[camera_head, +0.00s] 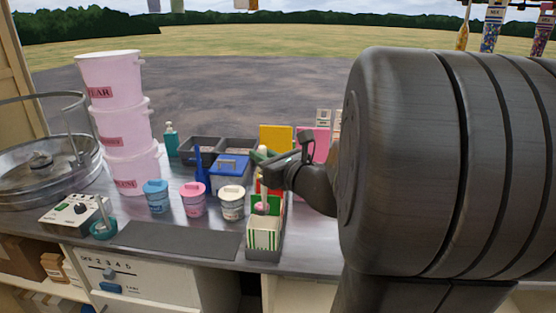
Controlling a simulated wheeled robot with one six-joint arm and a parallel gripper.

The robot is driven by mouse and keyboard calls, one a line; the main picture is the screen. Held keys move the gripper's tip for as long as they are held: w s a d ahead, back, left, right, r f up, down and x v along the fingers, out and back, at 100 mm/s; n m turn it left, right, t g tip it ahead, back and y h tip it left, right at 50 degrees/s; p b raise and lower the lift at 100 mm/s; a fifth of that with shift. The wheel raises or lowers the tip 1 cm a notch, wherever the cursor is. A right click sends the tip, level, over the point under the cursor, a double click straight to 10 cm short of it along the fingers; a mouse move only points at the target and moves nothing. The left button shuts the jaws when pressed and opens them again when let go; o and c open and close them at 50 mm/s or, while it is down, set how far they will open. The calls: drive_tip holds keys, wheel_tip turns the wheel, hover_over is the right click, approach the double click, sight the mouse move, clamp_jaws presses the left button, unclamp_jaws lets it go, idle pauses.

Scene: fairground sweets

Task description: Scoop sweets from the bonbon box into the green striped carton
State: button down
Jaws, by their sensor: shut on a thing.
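The green striped carton (264,235) stands upright near the counter's front edge, right of centre, in a grey-and-green holder. Something pink shows at its top. The rest of that thing is too small and covered to make out. I cannot tell for sure which container is the bonbon box; a grey two-part bin (198,156) stands further back, its contents unclear.
A blue box (229,172) and blue, pink and white lidded tubs (157,196) stand left of the carton. Stacked pink buckets (120,125) and a metal bowl (30,165) are far left. A dark mat (175,239) lies clear in front. My arm hides the right side.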

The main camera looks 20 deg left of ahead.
drive_tip(key=shift+w+a+r, duration=0.1)
drive_tip(key=shift+w+a, duration=0.05)
drive_tip(key=shift+a, duration=0.15)
drive_tip(key=shift+w+d+m+p, duration=0.2)
drive_tip(key=shift+w+m+p, duration=0.2)
drive_tip(key=w+d+f+m+p, duration=0.3)
drive_tip(key=w+f+m+p, duration=0.1)
drive_tip(key=w+f+m, duration=0.1)
drive_tip(key=w+d+f+m+p, duration=0.4)
drive_tip(key=w+f+m, duration=0.2)
drive_tip(key=w+m, duration=0.1)
drive_tip(key=shift+w+f+m, duration=0.15)
drive_tip(key=shift+w+m, duration=0.1)
drive_tip(key=shift+m, duration=0.35)
drive_tip(key=s+a+r+n+b, duration=0.2)
drive_tip(key=s+a+r+n, duration=0.2)
drive_tip(key=s+r+n, duration=0.3)
drive_tip(key=shift+r+n, duration=0.5)
drive_tip(key=shift+r, duration=0.45)
